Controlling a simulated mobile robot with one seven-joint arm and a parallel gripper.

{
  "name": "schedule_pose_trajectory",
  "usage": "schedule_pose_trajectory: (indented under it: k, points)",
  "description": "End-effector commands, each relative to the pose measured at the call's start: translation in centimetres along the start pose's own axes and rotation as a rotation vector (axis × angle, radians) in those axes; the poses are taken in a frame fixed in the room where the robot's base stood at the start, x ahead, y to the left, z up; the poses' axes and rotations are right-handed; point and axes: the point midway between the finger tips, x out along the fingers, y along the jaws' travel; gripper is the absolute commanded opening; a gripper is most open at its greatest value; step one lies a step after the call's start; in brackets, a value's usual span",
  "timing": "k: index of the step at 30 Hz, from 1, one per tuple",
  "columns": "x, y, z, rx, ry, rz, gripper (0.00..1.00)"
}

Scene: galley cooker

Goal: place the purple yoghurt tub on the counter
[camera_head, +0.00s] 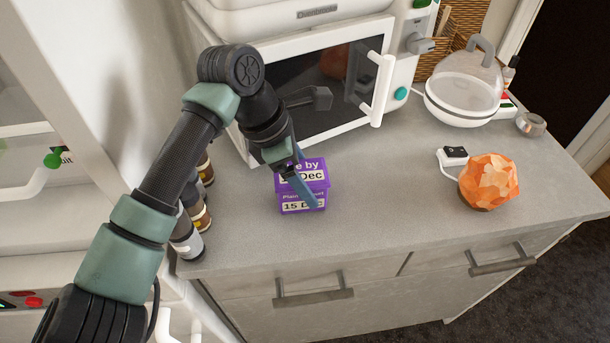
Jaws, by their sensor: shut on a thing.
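The far finger is mostly hidden. I cannot tell whether the tub's base touches the counter or hangs just above it.
A white microwave (392,65) stands behind the tub. Several jars (186,238) line the counter's left edge beside my arm. An orange faceted lamp (488,182), a clear-domed dish (462,90) and a tape roll (531,124) are at right. The counter between tub and lamp is clear.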

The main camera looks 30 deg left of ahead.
Motion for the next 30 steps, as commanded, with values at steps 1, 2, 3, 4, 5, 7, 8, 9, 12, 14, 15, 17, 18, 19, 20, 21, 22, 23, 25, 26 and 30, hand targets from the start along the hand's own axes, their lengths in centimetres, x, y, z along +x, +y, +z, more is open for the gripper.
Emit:
schedule_pose_trajectory:
  k: [1,2,3,4,5,7,8,9,12,14,15,17,18,19,20,21,22,23,25,26,30]
  points:
    - [-0.1,0.0,0.0,0.000,-0.001,0.001,0.04]
    - [0.0,0.0,0.0,0.000,-0.001,0.001,0.04]
    - [0.1,0.0,-0.1,0.000,-0.001,0.001,0.04]
    - [0.3,0.0,-0.1,0.000,-0.001,0.001,0.04]
    - [0.4,0.0,-0.2,0.001,-0.001,0.001,0.04]
    - [0.2,0.0,-0.1,0.000,0.000,0.000,0.88]
    - [0.2,0.0,-0.1,0.000,0.000,0.000,0.93]
    - [0.2,0.0,-0.1,0.000,0.000,0.000,1.00]
    - [0.2,0.0,-0.1,0.000,0.000,0.000,1.00]
    - [0.2,0.0,-0.1,0.000,0.000,0.000,1.00]
    - [0.2,0.0,-0.1,0.000,0.000,0.000,1.00]
    - [0.1,0.0,0.0,0.000,0.000,0.000,1.00]
    - [-0.1,0.0,0.1,0.000,-0.001,0.000,1.00]
    - [-0.3,0.0,0.1,0.000,-0.001,0.000,1.00]
    - [-0.5,0.1,0.1,0.000,0.000,0.002,1.00]
    - [-1.1,0.1,0.0,0.000,0.000,0.004,1.00]
    - [-1.6,0.1,0.0,0.000,0.001,0.005,1.00]
    - [-2.1,0.1,0.0,0.000,0.001,0.005,1.00]
    - [-3.6,0.2,-0.1,0.001,0.002,0.006,1.00]
    - [-4.3,0.2,0.0,0.001,0.002,0.007,1.00]
    - [-7.4,0.1,0.0,0.000,0.002,0.006,1.00]
